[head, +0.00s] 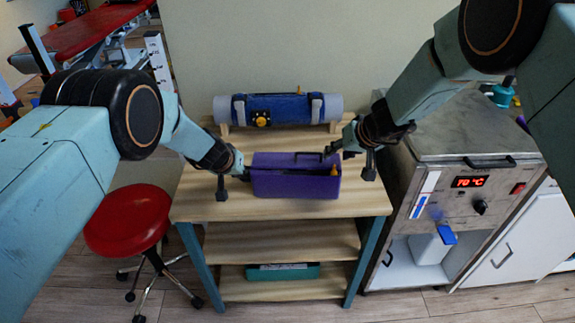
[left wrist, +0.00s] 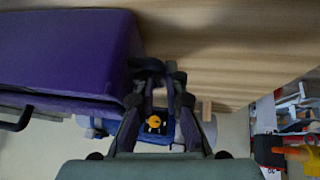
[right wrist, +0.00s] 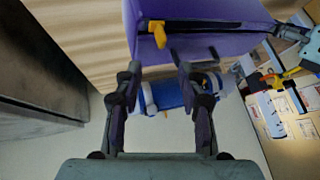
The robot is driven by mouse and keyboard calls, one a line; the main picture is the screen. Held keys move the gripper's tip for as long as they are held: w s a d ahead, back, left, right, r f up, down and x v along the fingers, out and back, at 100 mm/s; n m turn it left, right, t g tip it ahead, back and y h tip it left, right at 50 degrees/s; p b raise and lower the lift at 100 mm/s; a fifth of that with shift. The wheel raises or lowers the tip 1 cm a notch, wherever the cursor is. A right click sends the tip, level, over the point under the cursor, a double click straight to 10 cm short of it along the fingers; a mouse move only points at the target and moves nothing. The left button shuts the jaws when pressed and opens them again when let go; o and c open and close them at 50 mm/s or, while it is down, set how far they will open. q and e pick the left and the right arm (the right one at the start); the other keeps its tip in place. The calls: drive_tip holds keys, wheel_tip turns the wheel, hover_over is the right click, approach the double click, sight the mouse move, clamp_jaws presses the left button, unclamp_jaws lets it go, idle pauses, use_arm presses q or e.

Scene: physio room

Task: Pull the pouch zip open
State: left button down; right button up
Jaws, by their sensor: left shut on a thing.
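The purple pouch (head: 290,187) lies on the wooden table's top, with a dark zip line along its upper side and a black handle at its back. The orange zip pull (head: 335,171) is at the pouch's right end; it also shows in the right wrist view (right wrist: 158,36). My left gripper (head: 240,178) is at the pouch's left end, shut on what looks like its dark end tab; the fingers partly hide it. My right gripper (head: 350,162) is open by the pouch's right end. Its fingers stand apart with nothing between them, short of the zip pull.
A blue roll with straps (head: 278,109) rests on a stand behind the pouch. A steel heater cabinet (head: 460,135) with a lit display stands close at the right. A red stool (head: 127,218) is at the left. The table's front top strip (head: 280,210) is clear.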

use_arm(q)
drive_tip(key=shift+s+f, duration=0.2)
drive_tip(key=shift+f, duration=0.1)
use_arm(e)
drive_tip(key=shift+r, duration=2)
use_arm(q)
drive_tip(key=c, duration=1.4)
unclamp_jaws()
drive_tip(key=shift+c, duration=0.2)
drive_tip(key=shift+w, duration=0.1)
drive_tip(key=shift+r, duration=0.2)
drive_tip(key=shift+w+r, duration=0.1)
drive_tip(key=shift+r, duration=0.05)
drive_tip(key=shift+r+p, duration=2.85)
drive_tip(key=shift+r, duration=1.6)
use_arm(e)
wheel_tip(320, 180, up, 6)
drive_tip(key=shift+f, duration=0.15)
